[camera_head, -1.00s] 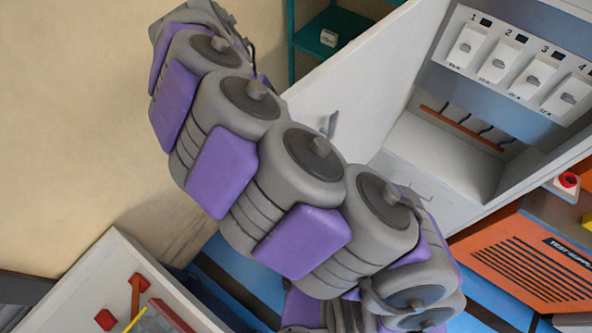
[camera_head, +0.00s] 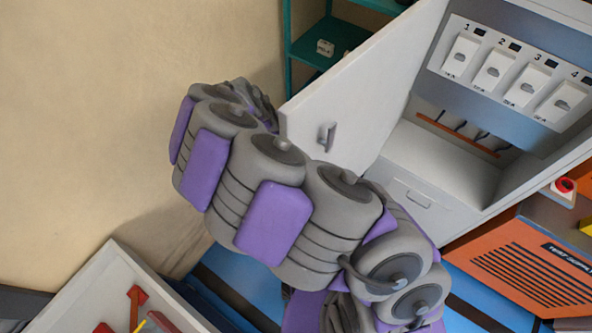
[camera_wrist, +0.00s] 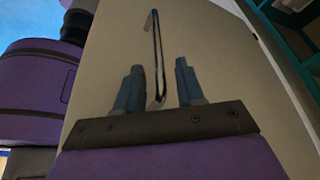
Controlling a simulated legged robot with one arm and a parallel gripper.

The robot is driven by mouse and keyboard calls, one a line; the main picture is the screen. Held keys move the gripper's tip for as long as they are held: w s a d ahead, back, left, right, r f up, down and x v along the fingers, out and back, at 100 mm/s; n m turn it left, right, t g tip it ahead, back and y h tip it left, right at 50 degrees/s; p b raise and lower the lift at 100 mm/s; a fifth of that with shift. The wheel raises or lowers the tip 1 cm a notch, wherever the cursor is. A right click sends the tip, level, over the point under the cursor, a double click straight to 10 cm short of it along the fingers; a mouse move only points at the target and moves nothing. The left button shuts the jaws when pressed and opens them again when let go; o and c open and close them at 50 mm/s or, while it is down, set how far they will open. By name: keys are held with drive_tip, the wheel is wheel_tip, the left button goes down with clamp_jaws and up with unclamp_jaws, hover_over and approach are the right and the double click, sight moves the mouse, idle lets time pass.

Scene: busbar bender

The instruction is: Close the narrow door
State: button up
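The narrow door (camera_head: 365,95) is a light grey panel, standing open on the left side of a grey cabinet (camera_head: 480,200). A slim handle (camera_head: 326,138) sits near its free edge. In the wrist view the door (camera_wrist: 205,60) fills the middle, and the long handle (camera_wrist: 157,55) shows between the fingers. My gripper (camera_wrist: 158,82) is open, with its two blue-grey fingers apart on either side of the handle's lower end. I cannot tell whether they touch it. In the head view my arm hides the fingers, and its far end is by the door's free edge.
Numbered switches (camera_head: 510,75) line the cabinet's inside. An orange box (camera_head: 525,265) stands at the lower right. A teal shelf (camera_head: 315,45) stands behind the door. A white panel with red parts (camera_head: 115,285) is at the lower left. A plain wall (camera_head: 90,120) is at the left.

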drive_tip(key=shift+x, duration=1.15)
drive_tip(key=shift+c, duration=0.5)
clamp_jaws()
